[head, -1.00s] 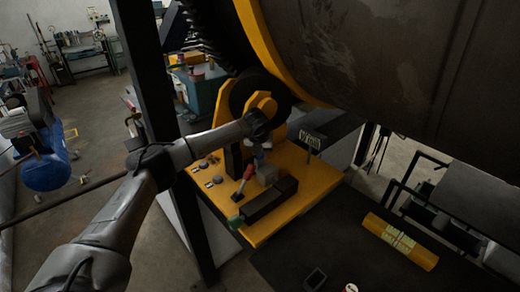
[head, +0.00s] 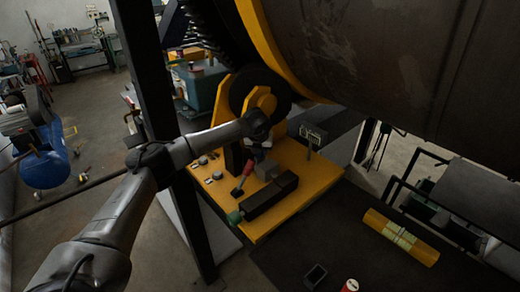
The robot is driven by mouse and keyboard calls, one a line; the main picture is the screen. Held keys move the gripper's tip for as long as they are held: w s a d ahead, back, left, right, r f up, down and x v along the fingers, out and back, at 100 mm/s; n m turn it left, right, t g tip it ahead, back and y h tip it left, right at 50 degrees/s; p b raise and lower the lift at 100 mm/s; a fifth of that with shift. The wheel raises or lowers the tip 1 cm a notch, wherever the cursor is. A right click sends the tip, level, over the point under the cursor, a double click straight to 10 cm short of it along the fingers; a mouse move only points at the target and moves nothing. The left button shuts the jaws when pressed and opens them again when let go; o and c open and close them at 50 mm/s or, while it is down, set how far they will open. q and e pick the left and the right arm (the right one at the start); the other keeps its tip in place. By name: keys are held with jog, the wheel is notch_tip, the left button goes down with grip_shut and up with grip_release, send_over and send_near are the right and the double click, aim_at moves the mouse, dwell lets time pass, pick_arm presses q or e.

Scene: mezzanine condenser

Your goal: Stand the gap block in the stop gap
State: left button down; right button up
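My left arm comes in from the left and ends over the yellow base plate (head: 310,186). My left gripper (head: 257,153) points down there, small and dark; its fingers cannot be made out. A small grey block (head: 267,169), perhaps the gap block, shows just below and right of it; I cannot tell whether they touch. A long black bar (head: 270,197) with a green end (head: 235,217) lies in front of the block. A red-handled lever (head: 244,175) stands to the block's left. The stop gap cannot be clearly made out. My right gripper is out of view.
A yellow bracket and dark wheel (head: 275,97) stand behind, under the big drum (head: 375,45). A small sign (head: 312,135) stands on the plate's far right. A dark post (head: 160,120) rises at left. The dark table (head: 340,235) holds a yellow roll (head: 401,238).

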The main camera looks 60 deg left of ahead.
pick_arm(q)
jog(key=shift+f, duration=0.25)
jog(key=c, duration=0.8)
grip_release()
jog(key=shift+o, duration=0.2)
jog(key=b+v, duration=0.3)
jog(key=v, duration=1)
jog(key=shift+r, duration=0.4)
jog(key=shift+d, duration=0.1)
